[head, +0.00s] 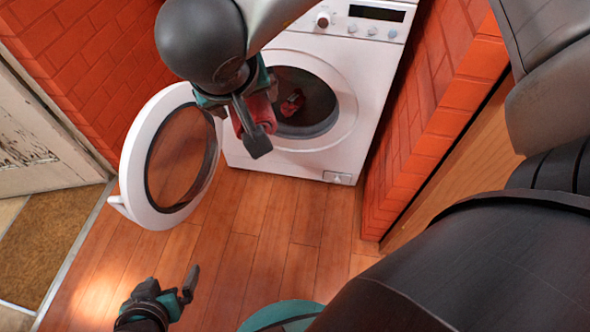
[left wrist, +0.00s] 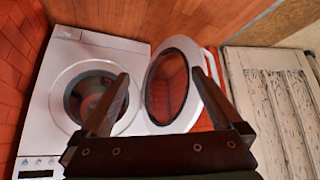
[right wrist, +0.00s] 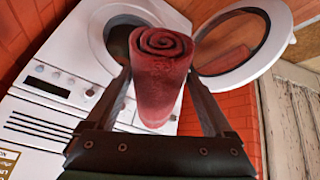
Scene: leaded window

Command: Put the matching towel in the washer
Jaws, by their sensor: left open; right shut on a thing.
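A rolled red towel (right wrist: 158,75) sits between the fingers of my right gripper (right wrist: 165,85), which is shut on it. In the head view the right gripper (head: 252,128) holds the towel (head: 262,108) in front of the washer's round opening, partly covering it. The white washer (head: 345,160) has its round door (head: 131,165) swung open to the left. A red cloth item (head: 292,102) shows inside the dark drum. My left gripper (head: 186,290) is open and empty, low over the floor; its open fingers also show in the left wrist view (left wrist: 158,100).
Brick walls (head: 85,65) stand on both sides of the washer. A worn white door (head: 35,150) and a brown mat (head: 50,235) are at the left. The wood floor (head: 265,230) in front of the washer is clear.

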